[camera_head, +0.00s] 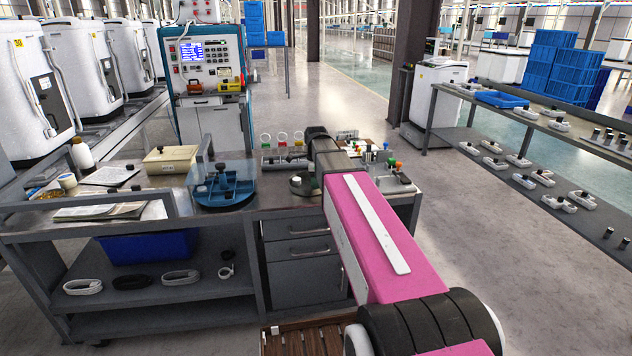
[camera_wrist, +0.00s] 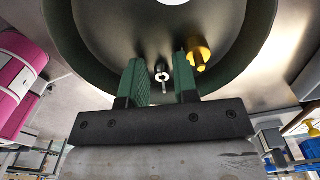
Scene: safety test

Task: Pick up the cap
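My gripper (camera_wrist: 158,68) shows in the wrist view with its two green-padded fingers apart. A small dark piece with a pale ring face and a thin pin (camera_wrist: 161,76) appears between the fingertips, with gaps on both sides. A gold-yellow knob-like piece (camera_wrist: 198,54) is just right of the right finger. Both appear against a large round dish-like thing with a dark green rim (camera_wrist: 262,22). I cannot tell which piece is the cap. In the head view my pink arm reaches to the workbench (camera_head: 285,203), and my fingers are hidden.
The bench holds a blue compartment tray (camera_head: 222,190), a cream box (camera_head: 171,159), a rack with rings (camera_head: 284,154) and small coloured items at right. A control cabinet (camera_head: 206,70) stands behind. Shelves with small parts (camera_head: 520,160) stand at right. The floor between is clear.

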